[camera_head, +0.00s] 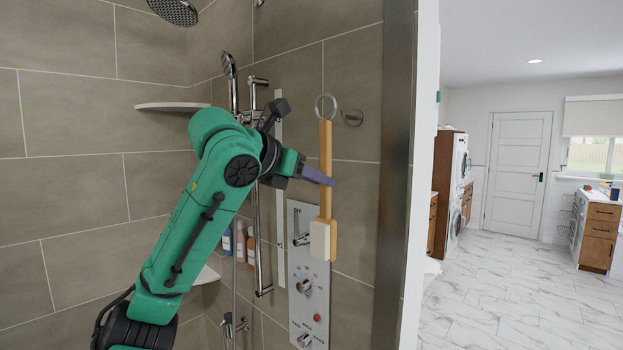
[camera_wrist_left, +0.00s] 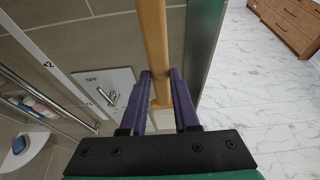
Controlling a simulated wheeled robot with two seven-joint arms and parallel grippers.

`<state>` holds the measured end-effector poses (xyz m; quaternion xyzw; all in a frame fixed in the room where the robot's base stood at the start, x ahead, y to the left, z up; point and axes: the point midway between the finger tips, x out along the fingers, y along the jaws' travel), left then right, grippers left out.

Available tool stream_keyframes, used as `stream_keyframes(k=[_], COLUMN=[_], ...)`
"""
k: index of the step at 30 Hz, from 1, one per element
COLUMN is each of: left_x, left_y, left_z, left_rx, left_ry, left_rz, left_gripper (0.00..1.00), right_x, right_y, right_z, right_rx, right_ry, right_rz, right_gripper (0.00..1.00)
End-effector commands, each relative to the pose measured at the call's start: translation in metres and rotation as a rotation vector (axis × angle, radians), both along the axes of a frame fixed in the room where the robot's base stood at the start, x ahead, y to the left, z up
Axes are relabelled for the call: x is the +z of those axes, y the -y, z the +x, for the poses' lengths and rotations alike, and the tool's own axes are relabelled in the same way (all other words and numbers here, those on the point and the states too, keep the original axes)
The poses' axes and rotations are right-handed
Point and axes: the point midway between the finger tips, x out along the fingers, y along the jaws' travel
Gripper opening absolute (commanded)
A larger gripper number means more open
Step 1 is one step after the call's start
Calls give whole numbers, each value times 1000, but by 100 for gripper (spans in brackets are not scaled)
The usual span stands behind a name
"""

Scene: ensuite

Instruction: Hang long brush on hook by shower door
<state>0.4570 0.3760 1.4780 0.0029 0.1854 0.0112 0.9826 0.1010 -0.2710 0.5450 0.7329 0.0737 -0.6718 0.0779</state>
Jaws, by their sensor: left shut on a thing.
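The long brush (camera_head: 326,165) hangs upright in the head view, with a wooden handle, a metal ring at its top and a pale head at its bottom. My left gripper (camera_head: 325,180) is shut on the handle around its middle. In the left wrist view the handle (camera_wrist_left: 153,40) runs between the purple fingers (camera_wrist_left: 160,95). The round metal hook (camera_head: 352,117) is on the tiled wall, just right of the brush's ring. The ring looks beside the hook in the picture; I cannot tell whether they touch. My right gripper is not in view.
A shower control panel (camera_head: 308,280) is on the wall behind the brush head. A vertical shower rail (camera_head: 257,200) stands to its left. Corner shelves (camera_head: 172,106) hold bottles lower down. The metal door-side frame (camera_head: 394,170) stands close on the right.

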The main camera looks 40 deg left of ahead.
Motion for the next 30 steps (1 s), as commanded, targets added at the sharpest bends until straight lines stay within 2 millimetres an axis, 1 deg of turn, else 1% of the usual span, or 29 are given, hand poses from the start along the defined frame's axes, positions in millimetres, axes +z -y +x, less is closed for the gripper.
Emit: stream_keyframes(k=[2, 5, 8, 12, 14, 17, 22, 27, 30], left_x=[0, -1, -2, -2, -3, -3, -4, -7, -15], left_y=[0, -1, 0, -1, 0, -1, -1, -1, -2], left_z=[7, 14, 22, 32, 37, 44, 57, 70, 75], left_rx=[-1, 0, -1, 0, -1, 1, 0, 0, 1], left_ry=[-4, -3, -4, -3, -3, -4, -4, -7, -11], left_rz=[-1, -3, -3, -2, -2, -2, -2, -1, -1], left_gripper=[0, 0, 0, 0, 0, 0, 0, 0, 0], right_x=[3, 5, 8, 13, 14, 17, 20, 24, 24], right_y=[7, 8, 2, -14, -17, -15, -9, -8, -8], right_z=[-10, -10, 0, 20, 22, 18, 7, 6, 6], right_rx=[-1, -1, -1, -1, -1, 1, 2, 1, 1], right_ry=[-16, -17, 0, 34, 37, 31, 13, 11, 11], right_rz=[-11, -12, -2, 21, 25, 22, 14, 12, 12], right_gripper=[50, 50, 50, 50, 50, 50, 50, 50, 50])
